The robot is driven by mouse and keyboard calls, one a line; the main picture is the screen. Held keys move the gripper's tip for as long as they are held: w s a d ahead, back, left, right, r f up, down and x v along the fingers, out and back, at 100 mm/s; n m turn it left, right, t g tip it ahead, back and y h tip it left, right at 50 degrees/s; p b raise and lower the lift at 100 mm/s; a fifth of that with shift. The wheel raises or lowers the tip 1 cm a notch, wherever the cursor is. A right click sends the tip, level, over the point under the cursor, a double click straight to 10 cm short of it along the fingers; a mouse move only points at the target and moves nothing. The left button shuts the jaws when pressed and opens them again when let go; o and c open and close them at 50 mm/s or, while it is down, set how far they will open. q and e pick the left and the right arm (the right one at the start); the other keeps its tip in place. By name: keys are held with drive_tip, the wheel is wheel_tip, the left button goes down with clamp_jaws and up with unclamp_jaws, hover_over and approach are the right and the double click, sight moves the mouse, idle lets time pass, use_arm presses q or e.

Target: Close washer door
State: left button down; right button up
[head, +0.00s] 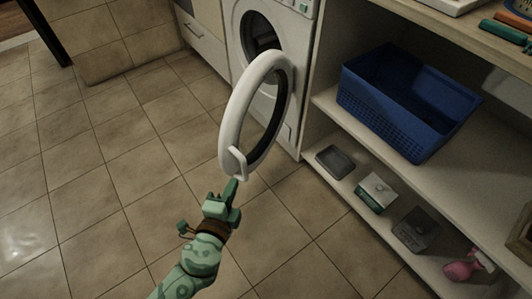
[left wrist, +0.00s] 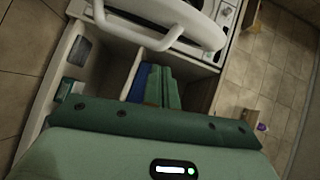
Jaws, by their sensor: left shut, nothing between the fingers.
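The white washer (head: 300,52) stands at the top middle of the head view, its dark drum opening partly hidden by the door. Its round white-rimmed door (head: 233,112) stands open, swung out towards me, with a handle (head: 238,163) at its lower near edge. In the left wrist view the curved white handle (left wrist: 150,41) crosses the top. My green left gripper (head: 233,186) is shut and empty, with its fingertips just below the handle in the head view. I cannot tell whether they touch the door. The fingers also show in the left wrist view (left wrist: 161,86). My right gripper is not in view.
Right of the washer, a shelf unit holds a blue basket (head: 405,112). Its low shelf carries a grey tray (head: 335,161), a white-and-green box (head: 376,193), a grey box (head: 415,230) and a pink item (head: 462,268). The tiled floor (head: 130,150) left of the door is clear.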

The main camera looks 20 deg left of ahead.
sight(240, 142)
use_arm(q)
drive_tip(key=w, duration=0.4)
drive_tip(key=w+a+r+m+t+b, duration=0.1)
drive_tip(key=w, duration=0.3)
drive_tip(key=w+r+t, duration=0.1)
drive_tip(key=w, duration=0.4)
drive_tip(key=shift+a+r+b, duration=0.1)
drive_tip(key=shift+a+b, duration=0.25)
drive_tip(key=shift+b, duration=0.05)
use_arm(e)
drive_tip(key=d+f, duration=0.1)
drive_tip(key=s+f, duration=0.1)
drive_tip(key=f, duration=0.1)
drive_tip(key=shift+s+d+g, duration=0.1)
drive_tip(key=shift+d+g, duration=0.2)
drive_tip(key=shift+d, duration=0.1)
use_arm(q)
drive_tip(key=shift+a, duration=0.1)
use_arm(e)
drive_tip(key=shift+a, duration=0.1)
